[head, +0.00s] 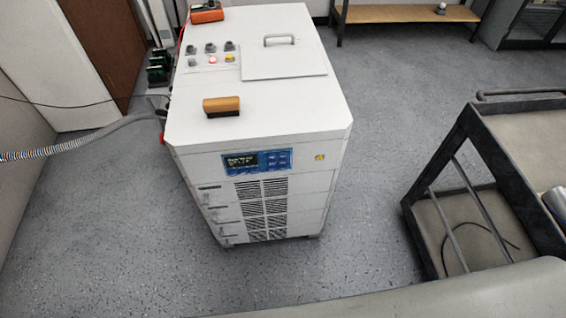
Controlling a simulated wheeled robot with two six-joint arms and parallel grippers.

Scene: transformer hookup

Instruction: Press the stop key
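A white cabinet (290,108) stands on the floor left of centre. Its front carries a blue control panel (257,162) with a dark lit display (240,162) on the left and small keys (278,160) on the right. The key labels are too small to read, so I cannot tell which is the stop key. On the top, near the left edge, are several dark knobs (210,48), a red button (212,60) and a yellow one (229,58). Neither of my grippers is in view.
A wooden-backed brush (221,104) lies on the cabinet top, with a hinged-looking lid (283,62) behind. An orange device (206,13) sits at the far edge. A ribbed hose (85,143) joins the left side. A dark cart (520,135) stands right. Floor between is clear.

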